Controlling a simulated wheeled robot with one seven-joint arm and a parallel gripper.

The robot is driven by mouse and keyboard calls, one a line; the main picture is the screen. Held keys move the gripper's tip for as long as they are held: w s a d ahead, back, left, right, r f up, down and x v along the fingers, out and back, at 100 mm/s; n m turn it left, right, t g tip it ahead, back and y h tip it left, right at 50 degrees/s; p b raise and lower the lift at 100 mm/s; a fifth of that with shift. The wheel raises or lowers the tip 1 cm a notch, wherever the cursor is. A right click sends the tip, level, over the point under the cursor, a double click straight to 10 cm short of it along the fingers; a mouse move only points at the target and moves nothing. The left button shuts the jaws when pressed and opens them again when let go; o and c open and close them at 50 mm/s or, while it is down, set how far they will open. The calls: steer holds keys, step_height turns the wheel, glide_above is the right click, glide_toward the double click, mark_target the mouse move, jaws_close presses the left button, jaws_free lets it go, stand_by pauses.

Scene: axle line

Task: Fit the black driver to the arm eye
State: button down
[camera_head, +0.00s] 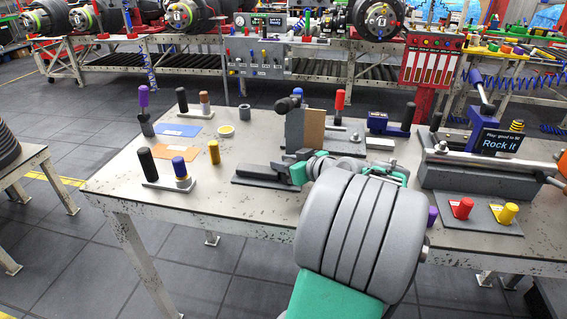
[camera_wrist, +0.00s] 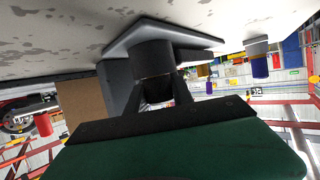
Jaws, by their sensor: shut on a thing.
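My gripper (camera_wrist: 162,92) is shut on a dark grey-black cylinder (camera_wrist: 153,58), close to a grey base on the table. In the head view my arm hides most of the gripper and what it holds. I cannot tell whether the cylinder is the black driver or whether it touches the base. I cannot make out the arm eye. A black-handled tool (camera_head: 147,164) stands in a small holder at the left.
A large grey vise-like bench tool (camera_head: 470,165) occupies the right.

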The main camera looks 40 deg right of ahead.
steer(key=shift+f, duration=0.15)
steer(key=c, duration=1)
jaws_free()
steer(key=shift+c, duration=0.2)
steer(key=shift+s, duration=0.1)
steer(key=v, duration=0.7)
steer(key=shift+s, duration=0.35)
